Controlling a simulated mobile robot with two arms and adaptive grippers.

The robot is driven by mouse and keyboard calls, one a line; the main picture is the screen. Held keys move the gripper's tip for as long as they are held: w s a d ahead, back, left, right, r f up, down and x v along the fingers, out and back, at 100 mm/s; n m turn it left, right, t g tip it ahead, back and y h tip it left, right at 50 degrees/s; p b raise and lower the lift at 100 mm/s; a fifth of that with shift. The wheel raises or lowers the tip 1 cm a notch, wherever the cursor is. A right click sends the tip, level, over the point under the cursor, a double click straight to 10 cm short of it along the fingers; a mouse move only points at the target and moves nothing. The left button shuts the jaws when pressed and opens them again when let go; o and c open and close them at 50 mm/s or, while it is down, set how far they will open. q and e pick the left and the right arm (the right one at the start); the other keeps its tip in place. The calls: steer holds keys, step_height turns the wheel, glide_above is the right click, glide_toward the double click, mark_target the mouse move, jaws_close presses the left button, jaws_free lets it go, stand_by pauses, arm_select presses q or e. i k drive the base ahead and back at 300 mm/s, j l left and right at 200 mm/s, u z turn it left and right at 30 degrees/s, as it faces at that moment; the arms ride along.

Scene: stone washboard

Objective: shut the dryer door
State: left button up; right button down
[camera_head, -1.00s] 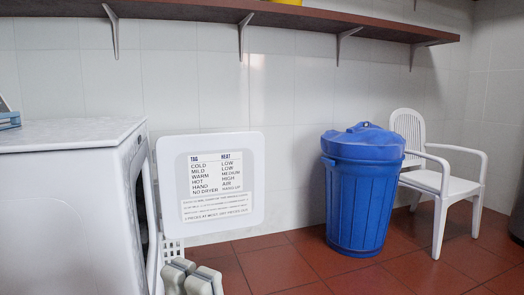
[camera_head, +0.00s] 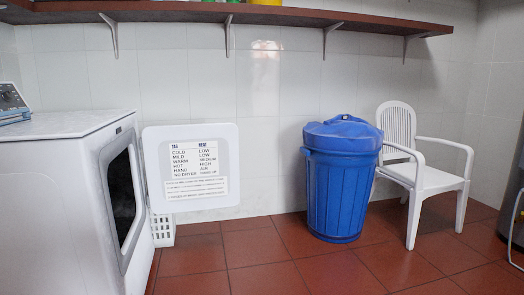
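The white dryer (camera_head: 60,210) stands at the left, its front facing right. Its door (camera_head: 205,198) is open and swung out to the right of the machine. The door's flat inner side faces me and carries a printed label (camera_head: 198,166) of heat settings. The dark round-cornered opening (camera_head: 122,200) shows at a slant, and something dim inside cannot be made out. The hinge side of the door is partly hidden by the dryer's front frame. Neither of my grippers is in view.
A white slatted basket (camera_head: 162,232) is partly hidden behind the door. A blue lidded bin (camera_head: 340,190) and a white chair (camera_head: 420,180) stand to the right along the wall. A brown shelf (camera_head: 270,14) runs above. The red tiled floor (camera_head: 270,265) in front is clear.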

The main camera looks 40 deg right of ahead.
mark_target(188, 168)
steer(key=l, duration=0.6)
steer(key=k+l, duration=0.15)
steer(key=l, duration=0.45)
steer(key=l+u, duration=0.1)
steer(key=l, duration=0.5)
steer(key=k+l, duration=0.15)
steer(key=l, duration=0.4)
steer(key=i+l, duration=0.45)
steer(key=l, duration=0.25)
steer(key=i+l+u, duration=0.1)
steer(key=i+l, duration=0.4)
steer(key=l, duration=0.25)
steer(key=i+l, duration=0.2)
steer(key=l, duration=0.15)
steer(key=i+l+u, duration=0.1)
steer(key=i, duration=1.15)
